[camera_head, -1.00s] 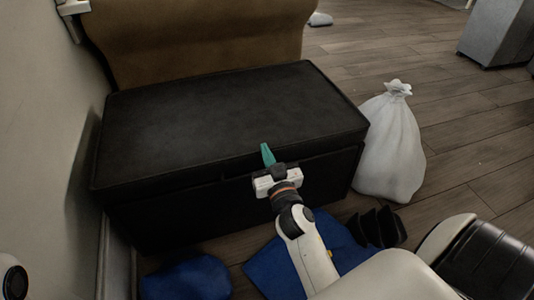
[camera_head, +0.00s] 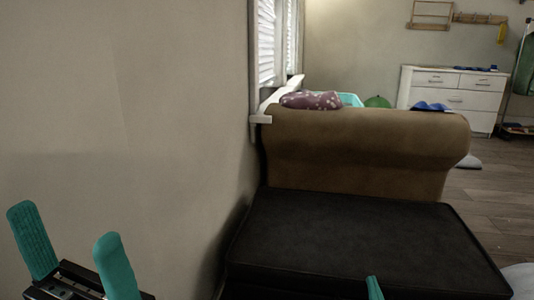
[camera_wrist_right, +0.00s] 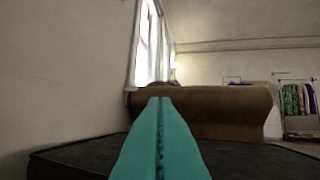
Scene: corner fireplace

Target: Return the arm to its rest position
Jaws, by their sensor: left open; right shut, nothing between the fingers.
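My left gripper (camera_head: 75,255) is at the lower left of the head view, near the pale wall. Its two teal fingers stand wide apart with nothing between them. My right gripper (camera_head: 374,288) shows only as a teal fingertip at the bottom edge of the head view, in front of the black storage ottoman (camera_head: 345,235). In the right wrist view its teal fingers (camera_wrist_right: 160,120) are pressed together and hold nothing. They point over the ottoman top toward the brown sofa arm (camera_wrist_right: 215,105). The rest of the right arm is out of view.
The pale wall (camera_head: 130,110) runs along the left, close to my left gripper. The brown sofa (camera_head: 365,145) stands behind the ottoman. A white dresser (camera_head: 452,90) stands far back. Wooden floor (camera_head: 495,205) is open at the right. A white bag (camera_head: 522,280) shows at the lower right edge.

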